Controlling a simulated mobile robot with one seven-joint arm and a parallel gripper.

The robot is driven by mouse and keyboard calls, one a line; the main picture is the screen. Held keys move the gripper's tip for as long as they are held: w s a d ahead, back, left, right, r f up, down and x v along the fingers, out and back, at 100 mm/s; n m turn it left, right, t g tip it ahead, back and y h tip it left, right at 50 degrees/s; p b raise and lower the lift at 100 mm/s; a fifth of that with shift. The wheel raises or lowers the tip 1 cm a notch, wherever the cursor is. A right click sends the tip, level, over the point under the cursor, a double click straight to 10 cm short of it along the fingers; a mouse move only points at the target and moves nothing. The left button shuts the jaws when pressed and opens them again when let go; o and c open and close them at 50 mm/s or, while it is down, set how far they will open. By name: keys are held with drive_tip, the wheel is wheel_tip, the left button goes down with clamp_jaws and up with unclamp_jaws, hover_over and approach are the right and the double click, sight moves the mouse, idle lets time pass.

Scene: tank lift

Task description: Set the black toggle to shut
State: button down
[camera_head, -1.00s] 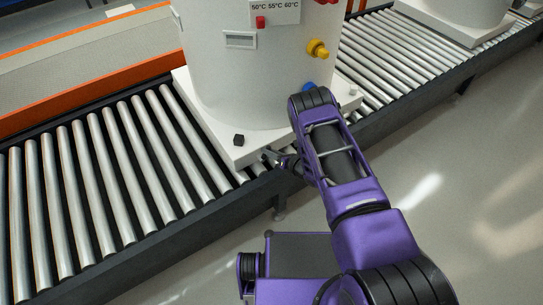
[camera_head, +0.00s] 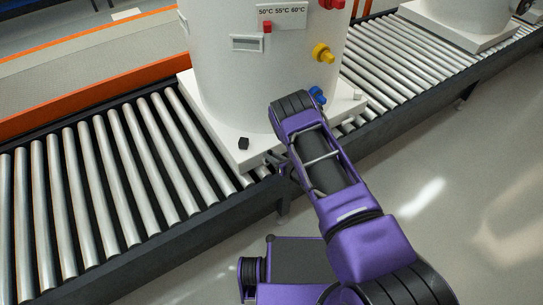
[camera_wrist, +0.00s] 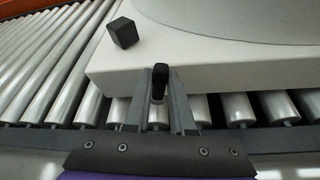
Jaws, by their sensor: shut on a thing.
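The black toggle (camera_wrist: 160,75) shows in the wrist view as a small upright black lever at the front edge of the white base plate (camera_wrist: 222,70). My gripper (camera_wrist: 160,92) has its two grey fingers on either side of the lever, shut on it. In the head view my gripper (camera_head: 274,160) is at the near edge of the base plate (camera_head: 222,132), and the toggle is not clearly visible there. Which setting the lever stands at, I cannot tell.
A white tank (camera_head: 265,75) stands on the plate, with a yellow knob (camera_head: 322,52), a blue fitting (camera_head: 317,95) and a red slider (camera_head: 267,27). A black cube (camera_wrist: 123,32) sits on the plate's corner. Metal rollers (camera_head: 120,185) run beneath. Open floor lies right.

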drive_tip(key=c, duration=0.8)
unclamp_jaws()
drive_tip(key=shift+o, duration=0.2)
drive_tip(key=p+v, duration=0.2)
drive_tip(key=v, duration=1.5)
drive_tip(key=shift+s+d, duration=0.1)
drive_tip(key=shift+d, duration=0.05)
